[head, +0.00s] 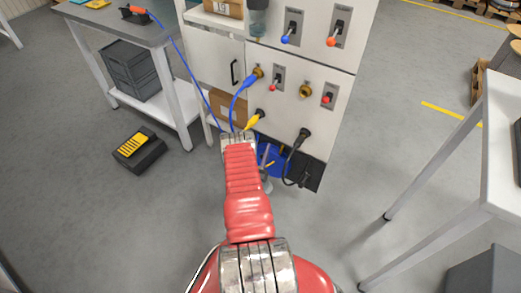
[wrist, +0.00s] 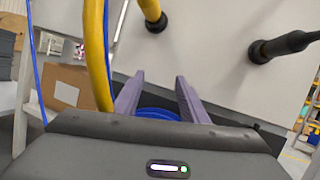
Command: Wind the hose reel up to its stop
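The blue hose reel (head: 277,159) sits low at the foot of the white panel cabinet, partly hidden behind my arm in the head view. In the wrist view a blue curved part of it (wrist: 158,113) shows low between my fingers. Its crank and stop cannot be made out clearly. In the head view the gripper is mostly hidden by my red arm.
The white panel cabinet (head: 301,87) carries switches, brass fittings, a blue hose, a yellow plug (head: 253,122) and a black plug (head: 303,134). In the wrist view a yellow hose (wrist: 97,55) hangs close left of my fingers.

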